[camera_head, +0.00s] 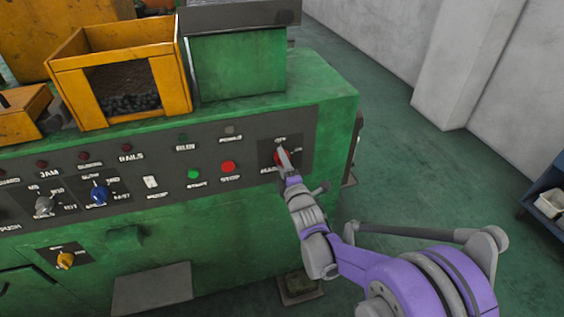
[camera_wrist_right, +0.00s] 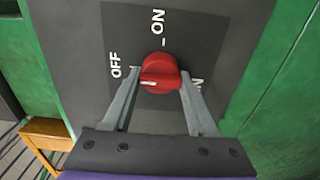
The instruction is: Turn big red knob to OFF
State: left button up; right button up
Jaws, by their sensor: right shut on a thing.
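The big red knob (camera_head: 280,158) sits on a dark plate at the right end of the green machine's control panel. In the right wrist view the red knob (camera_wrist_right: 160,72) is between the two grey fingers of my right gripper (camera_wrist_right: 161,78), one on each side and closed on it. The knob's white mark is at its lower left, below the OFF label (camera_wrist_right: 115,72). An ON label (camera_wrist_right: 158,20) is above the knob, and another label at the right is partly hidden by a finger. In the head view my right gripper (camera_head: 284,163) covers part of the knob. My left gripper is out of view.
Green START (camera_head: 194,174) and red STOP (camera_head: 228,167) buttons are left of the knob. A blue knob (camera_head: 99,193) and a yellow knob (camera_head: 65,260) are further left. A yellow bin (camera_head: 85,110) stands on the machine. Open floor (camera_head: 400,150) lies to the right.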

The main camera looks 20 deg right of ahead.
jog(key=o, duration=1.4)
jog(key=shift+c, duration=0.2)
jog(key=s, duration=1.1)
jog(key=shift+d+b, duration=0.25)
jog(key=shift+b, duration=0.05)
jog(key=s+f+m+g+p, duration=0.2)
jog(key=s+m+g, duration=0.4)
jog(key=s+m, duration=0.3)
jog(key=s+f+m+g+p, duration=0.2)
jog(key=s+m+g, duration=0.4)
jog(key=s, duration=0.9)
jog(key=m+p, duration=0.1)
jog(key=m, duration=0.2)
jog(key=shift+s+d+m+g+h, duration=0.2)
jog(key=shift+s+m+g+h, duration=0.1)
jog(key=shift+s, duration=0.05)
